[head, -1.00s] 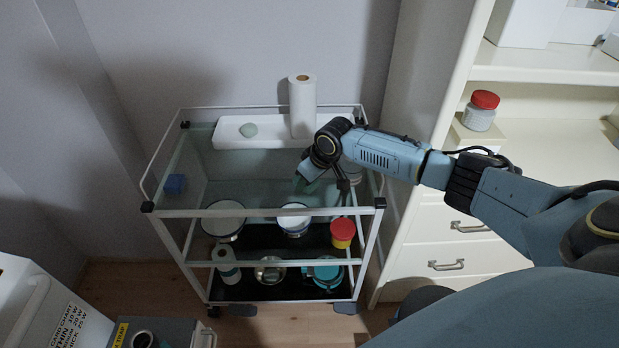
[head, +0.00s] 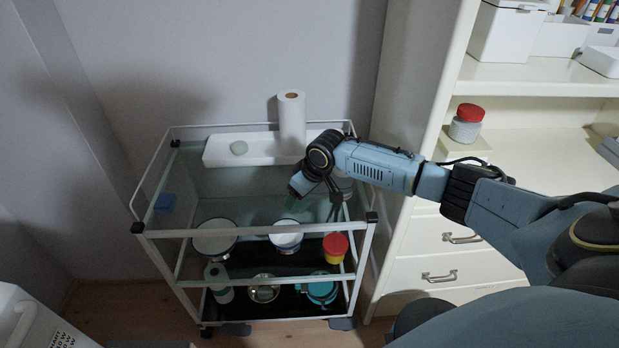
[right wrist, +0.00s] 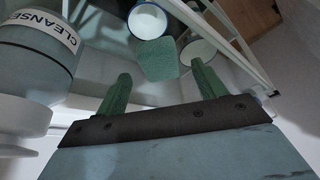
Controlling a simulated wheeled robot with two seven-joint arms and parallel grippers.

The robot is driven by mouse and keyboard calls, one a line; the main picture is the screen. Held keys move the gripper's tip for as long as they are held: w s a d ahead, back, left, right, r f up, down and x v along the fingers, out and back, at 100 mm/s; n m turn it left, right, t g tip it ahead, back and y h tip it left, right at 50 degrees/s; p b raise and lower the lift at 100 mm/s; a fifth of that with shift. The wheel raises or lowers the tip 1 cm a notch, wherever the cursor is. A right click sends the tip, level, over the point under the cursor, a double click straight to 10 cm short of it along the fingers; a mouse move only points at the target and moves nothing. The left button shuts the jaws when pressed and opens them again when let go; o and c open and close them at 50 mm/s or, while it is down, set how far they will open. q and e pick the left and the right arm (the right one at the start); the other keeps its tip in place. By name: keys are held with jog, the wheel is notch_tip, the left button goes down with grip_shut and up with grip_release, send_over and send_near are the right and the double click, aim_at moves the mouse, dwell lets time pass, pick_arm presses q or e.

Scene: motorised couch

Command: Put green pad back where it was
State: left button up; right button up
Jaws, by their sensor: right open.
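The green pad (right wrist: 158,59) shows in the right wrist view as a flat, roughly square piece, seemingly lying on the trolley's glass top shelf (head: 235,182). My right gripper (right wrist: 160,73) is open and its two green fingers point toward the pad, one on either side of it in the picture. No contact is visible, and I cannot tell the gap. In the head view the right gripper hangs over the right part of the glass shelf, where a dim green patch (head: 298,204) shows; I cannot tell whether it is pad or finger. My left gripper is out of view.
A jar marked "CLEANSE" (right wrist: 38,55) stands close to the left finger. A blue block (head: 164,202) sits left. White rails edge the trolley.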

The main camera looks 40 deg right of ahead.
jog(key=p+v, duration=0.1)
jog(key=v, duration=1.1)
jog(key=shift+p, duration=0.4)
